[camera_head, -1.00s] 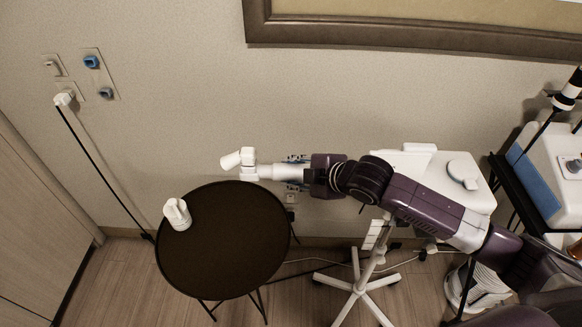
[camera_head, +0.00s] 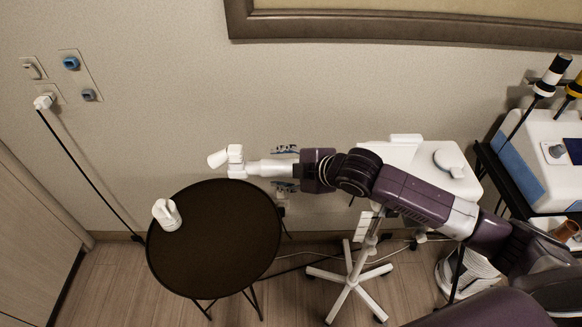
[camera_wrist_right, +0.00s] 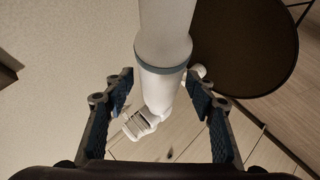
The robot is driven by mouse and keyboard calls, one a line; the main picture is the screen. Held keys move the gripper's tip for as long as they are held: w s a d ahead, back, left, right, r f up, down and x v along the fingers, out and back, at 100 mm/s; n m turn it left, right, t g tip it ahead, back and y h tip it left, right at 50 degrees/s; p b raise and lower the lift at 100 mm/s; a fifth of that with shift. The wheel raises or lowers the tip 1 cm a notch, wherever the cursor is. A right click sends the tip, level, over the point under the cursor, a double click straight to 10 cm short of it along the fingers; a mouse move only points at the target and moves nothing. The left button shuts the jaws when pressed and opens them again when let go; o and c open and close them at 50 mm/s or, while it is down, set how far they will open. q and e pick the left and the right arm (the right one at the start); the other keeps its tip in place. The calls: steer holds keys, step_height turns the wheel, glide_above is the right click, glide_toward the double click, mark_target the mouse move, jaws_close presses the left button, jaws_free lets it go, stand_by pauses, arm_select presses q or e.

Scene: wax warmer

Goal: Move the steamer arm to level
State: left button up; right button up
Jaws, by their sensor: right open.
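The steamer arm (camera_head: 265,168) is a white tube with a jointed white nozzle (camera_head: 218,159) at its left end. In the head view it reaches out over the back edge of the dark round table. My right gripper (camera_head: 286,165) comes in from the right, with its blue-padded fingers around the tube. In the right wrist view the tube (camera_wrist_right: 163,50), with a grey-blue ring, runs between the two open fingers (camera_wrist_right: 160,97). Gaps show on both sides. The tube's right end is hidden by my gripper and arm. My left gripper is not in view.
The round table (camera_head: 215,240) holds a small white object (camera_head: 166,215). A white steamer body (camera_head: 440,180) on a wheeled stand (camera_head: 350,280) is behind my right arm. A blue-and-white machine (camera_head: 540,150) stands at right. A corded wall plug (camera_head: 43,102) is at left.

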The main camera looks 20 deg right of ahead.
steer(key=v, duration=1.1)
steer(key=shift+r, duration=0.15)
steer(key=shift+s, duration=0.1)
